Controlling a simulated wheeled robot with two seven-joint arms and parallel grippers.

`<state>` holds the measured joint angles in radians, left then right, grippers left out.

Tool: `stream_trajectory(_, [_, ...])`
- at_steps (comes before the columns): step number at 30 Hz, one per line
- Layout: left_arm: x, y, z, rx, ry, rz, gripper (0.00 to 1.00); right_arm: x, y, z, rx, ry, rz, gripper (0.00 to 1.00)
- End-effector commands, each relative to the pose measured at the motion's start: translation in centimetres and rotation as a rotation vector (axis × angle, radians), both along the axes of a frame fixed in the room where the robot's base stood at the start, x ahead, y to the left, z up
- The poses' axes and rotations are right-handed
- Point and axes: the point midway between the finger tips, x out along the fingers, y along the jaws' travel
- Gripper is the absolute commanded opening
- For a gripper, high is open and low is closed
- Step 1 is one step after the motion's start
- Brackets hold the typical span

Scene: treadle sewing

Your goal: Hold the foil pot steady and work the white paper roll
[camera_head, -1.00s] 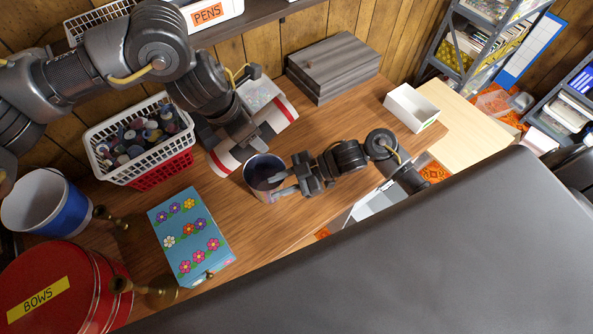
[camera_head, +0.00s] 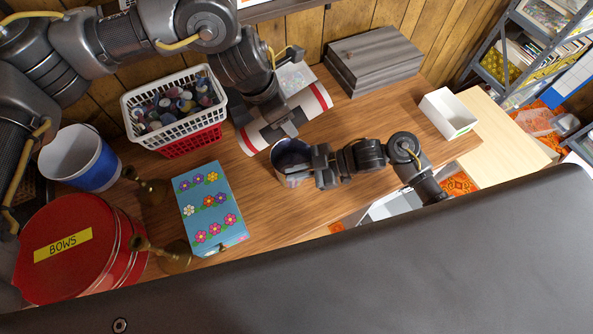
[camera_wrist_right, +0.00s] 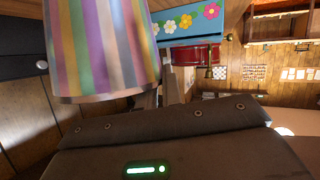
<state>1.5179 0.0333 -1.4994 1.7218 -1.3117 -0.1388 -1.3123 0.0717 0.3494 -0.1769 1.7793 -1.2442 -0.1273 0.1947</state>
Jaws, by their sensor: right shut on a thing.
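The foil pot (camera_head: 292,178) stands on the wooden table in the head view, its inside dark. In the right wrist view its side (camera_wrist_right: 100,45) shows shiny coloured stripes. My right gripper (camera_head: 312,168) is shut on the pot's right side. The white paper roll (camera_head: 307,104), with red bands near its ends, lies slantwise just behind the pot. My left gripper (camera_head: 287,124) is over the middle of the roll, its fingers close to or touching it. The arm hides part of the roll, and I cannot tell how far the fingers are apart.
A white basket of small bottles (camera_head: 135,124) stands left of the roll. A blue flowered box (camera_head: 190,198), brass candlesticks (camera_head: 170,250) and a red tin (camera_head: 75,270) are at left. Table between is clear.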

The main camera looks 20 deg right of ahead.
Motion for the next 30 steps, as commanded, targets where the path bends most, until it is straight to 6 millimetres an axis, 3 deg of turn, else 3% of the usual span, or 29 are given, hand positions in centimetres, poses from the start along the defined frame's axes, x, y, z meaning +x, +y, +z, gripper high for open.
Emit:
stream_trajectory(5, [0.0,0.0,-0.3,-0.001,0.001,0.000,0.28,-0.1,-0.1,-0.2,-0.003,0.003,0.000,0.00])
stream_trajectory(30, [0.0,0.0,-6.2,-0.001,0.001,0.002,0.28,-0.1,-0.1,-0.3,-0.005,0.005,0.000,0.00])
